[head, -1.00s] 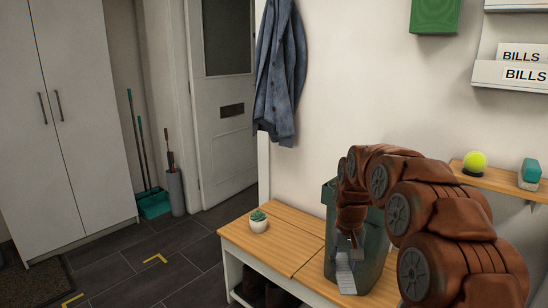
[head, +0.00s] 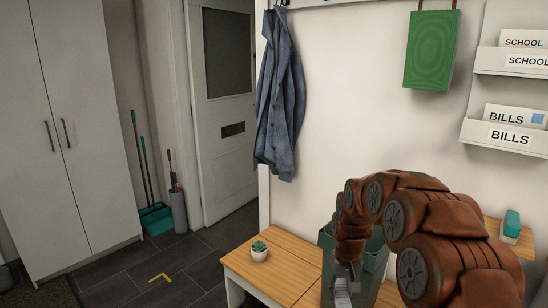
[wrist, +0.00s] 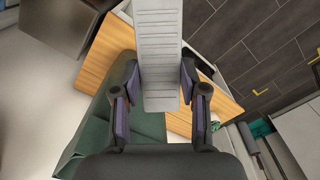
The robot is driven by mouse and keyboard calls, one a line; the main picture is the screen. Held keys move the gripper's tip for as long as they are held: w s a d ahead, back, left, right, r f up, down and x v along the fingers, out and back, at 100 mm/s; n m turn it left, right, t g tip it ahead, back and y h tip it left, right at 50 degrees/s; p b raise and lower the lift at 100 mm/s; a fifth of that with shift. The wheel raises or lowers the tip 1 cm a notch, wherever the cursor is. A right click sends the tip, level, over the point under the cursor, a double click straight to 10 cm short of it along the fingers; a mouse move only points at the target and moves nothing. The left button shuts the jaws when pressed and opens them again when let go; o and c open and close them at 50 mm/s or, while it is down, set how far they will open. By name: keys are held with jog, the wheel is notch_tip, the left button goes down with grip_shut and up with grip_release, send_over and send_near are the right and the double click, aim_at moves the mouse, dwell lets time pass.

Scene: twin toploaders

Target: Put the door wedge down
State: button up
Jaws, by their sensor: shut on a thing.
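The door wedge is a light grey ribbed piece, seen at the lower edge of the head view (head: 342,292) and at the top middle of the wrist view (wrist: 158,40). My gripper (head: 347,277) is shut on it, with the two pads on either side of the wedge in the wrist view (wrist: 160,82). The wedge is held in front of a dark green bin (head: 372,262) that stands on the wooden bench (head: 280,273). In the wrist view, the wedge extends over the bench. The bottom of the wedge is cut off in the head view.
A small wall shelf (head: 525,240) with a teal-and-white block (head: 511,224) is behind my arm. Dark floor tiles (head: 130,285) lie to the left, with a yellow corner mark (head: 160,277).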

aim_at(342, 297)
jog(key=shift+s+r+p, duration=0.25)
jog(key=shift+r+p, duration=0.55)
jog(key=shift+p, duration=0.25)
jog(key=shift+s+r+p, duration=0.2)
jog(key=shift+r+p, duration=0.55)
jog(key=shift+p, duration=0.25)
